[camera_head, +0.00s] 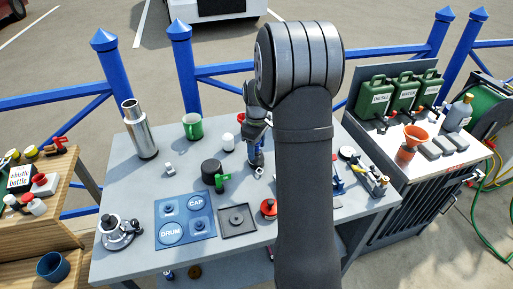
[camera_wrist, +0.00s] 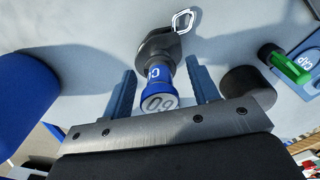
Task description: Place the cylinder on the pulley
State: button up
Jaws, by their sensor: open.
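My gripper (camera_head: 257,128) is over the table, right of its middle. In the wrist view its jaws (camera_wrist: 162,88) are open, one on each side of a blue cylinder (camera_wrist: 158,88) with a pale end marked with digits. The cylinder meets a dark grey pulley-like body (camera_wrist: 158,45) with a metal shackle (camera_wrist: 183,20). I cannot tell whether the cylinder rests on this body or is part of it. A gap shows beside each jaw. In the head view the blue piece (camera_head: 256,157) shows below the gripper; my arm hides what lies behind it.
A steel flask (camera_head: 139,130), green mug (camera_head: 192,126) and red-topped item (camera_head: 268,208) are also on the table.

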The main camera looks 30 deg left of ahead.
notch_tip(320, 180, up, 12)
jog(key=shift+f, duration=0.2)
jog(key=shift+f, duration=0.1)
jog(key=shift+f, duration=3.95)
jog(key=shift+f, duration=0.1)
